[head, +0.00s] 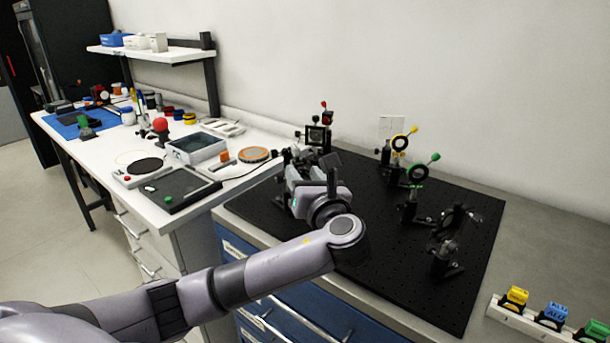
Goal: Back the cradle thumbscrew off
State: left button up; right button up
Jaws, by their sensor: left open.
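My left arm comes in from the lower left and reaches over the black optical breadboard (400,285). My left gripper (297,163) points away from me at the breadboard's far left part and is open. It is close to a dark mount with a square frame (318,138) and a red-tipped post on top. My wrist and hand cover much of what stands there. I cannot make out the cradle or its thumbscrew, and I cannot tell whether the fingers touch anything. My right gripper is not in view.
Posts with a yellow-tipped ring (399,143), a green-tipped ring (417,173) and a dark mount (446,245) stand on the breadboard. A white rack (535,325) with coloured holders lies at the lower right. A cluttered white bench (105,150) is at left.

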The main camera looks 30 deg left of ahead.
pick_arm(q)
grip_shut()
